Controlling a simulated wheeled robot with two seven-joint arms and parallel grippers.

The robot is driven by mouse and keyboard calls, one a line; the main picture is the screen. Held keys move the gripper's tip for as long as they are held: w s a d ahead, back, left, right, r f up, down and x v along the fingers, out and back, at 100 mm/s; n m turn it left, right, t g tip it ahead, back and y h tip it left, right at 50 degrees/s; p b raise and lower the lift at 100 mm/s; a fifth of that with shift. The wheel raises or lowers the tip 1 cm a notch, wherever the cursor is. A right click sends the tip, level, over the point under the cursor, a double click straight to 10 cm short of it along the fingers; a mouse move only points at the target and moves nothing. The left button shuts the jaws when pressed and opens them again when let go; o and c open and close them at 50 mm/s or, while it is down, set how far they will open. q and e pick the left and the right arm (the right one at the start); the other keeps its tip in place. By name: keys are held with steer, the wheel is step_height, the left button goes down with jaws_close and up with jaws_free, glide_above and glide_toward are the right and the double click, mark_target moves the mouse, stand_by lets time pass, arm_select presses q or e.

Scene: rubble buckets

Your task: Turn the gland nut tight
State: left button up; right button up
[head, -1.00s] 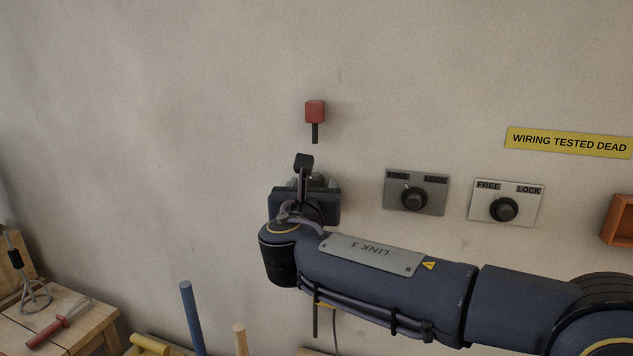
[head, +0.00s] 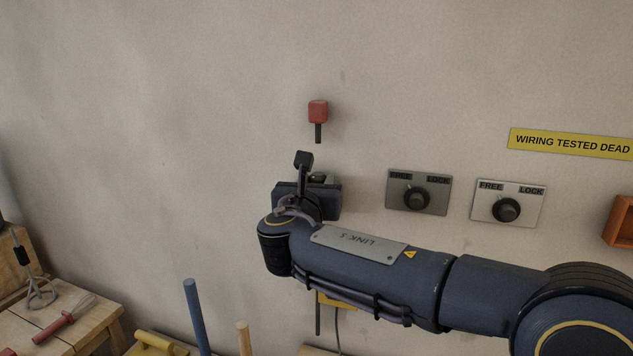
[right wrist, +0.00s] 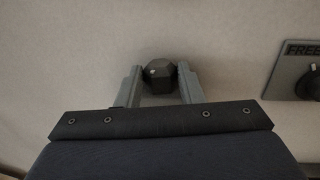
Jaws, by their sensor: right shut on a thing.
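The gland nut (right wrist: 160,77) is a dark, faceted piece with a small pale mark on its face, seen at the wall in the right wrist view. My right gripper (right wrist: 160,84) has one grey finger on each side of it and is shut on it. In the head view my right gripper (head: 319,180) is at the wall, mostly behind its own dark wrist body, and the nut cannot be made out there. My left gripper is not in view.
A red block on a dark stem (head: 318,111) is on the wall above the gripper. A wooden bench (head: 84,318) with tools is at lower left.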

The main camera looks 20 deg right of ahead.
steer(key=shift+w+a+r+m+g+h+p, duration=0.15)
steer(key=shift+m+g+h+p, duration=0.15)
steer(key=shift+m+h+p, duration=0.2)
steer(key=shift+a+r+m+g+h+p, duration=0.15)
steer(key=shift+m+g+h+p, duration=0.2)
steer(key=shift+h, duration=0.25)
steer(key=shift+f+m+g+h, duration=0.25)
steer(key=shift+m+g+h, duration=0.1)
steer(key=shift+h, duration=0.15)
steer(key=shift+d, duration=0.1)
steer(key=o, duration=1)
steer(key=b+v, duration=0.1)
steer(key=v, duration=0.7)
